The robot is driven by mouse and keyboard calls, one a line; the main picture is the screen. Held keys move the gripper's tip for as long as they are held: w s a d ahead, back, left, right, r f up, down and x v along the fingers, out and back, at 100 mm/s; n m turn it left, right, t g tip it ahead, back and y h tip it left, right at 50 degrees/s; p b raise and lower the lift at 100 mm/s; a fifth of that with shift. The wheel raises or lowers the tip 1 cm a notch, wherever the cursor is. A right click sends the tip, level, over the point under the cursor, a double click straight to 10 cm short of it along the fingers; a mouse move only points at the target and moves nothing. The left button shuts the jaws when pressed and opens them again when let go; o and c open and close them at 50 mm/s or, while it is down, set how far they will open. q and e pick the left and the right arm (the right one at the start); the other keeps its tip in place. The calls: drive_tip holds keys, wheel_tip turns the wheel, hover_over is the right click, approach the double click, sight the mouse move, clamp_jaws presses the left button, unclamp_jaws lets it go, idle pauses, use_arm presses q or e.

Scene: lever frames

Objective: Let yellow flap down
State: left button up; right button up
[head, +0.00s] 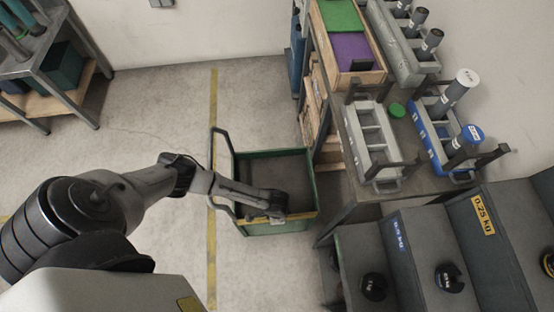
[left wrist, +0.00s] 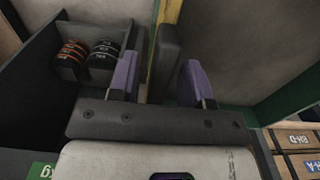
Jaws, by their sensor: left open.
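A green-rimmed cart (head: 262,154) stands on the floor in the middle of the head view. A yellow edge (head: 303,215) runs along its near right side, probably the flap. My left gripper (head: 277,214) is at that near side, small and dark in the head view. In the left wrist view the gripper (left wrist: 160,80) has two purple fingers spread apart. A dark upright block (left wrist: 165,58) shows between them, with a yellow strip (left wrist: 170,12) just behind it. I cannot tell whether the fingers touch the block. My right gripper is out of view.
A bench (head: 410,130) with grey and blue racks stands right of the cart. Dark sloped bins (head: 425,235) holding weights are at the lower right. Striped discs (left wrist: 100,58) sit in a dark compartment in the left wrist view. The floor left of the cart is clear.

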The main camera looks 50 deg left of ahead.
use_arm(q)
clamp_jaws()
idle(0.4)
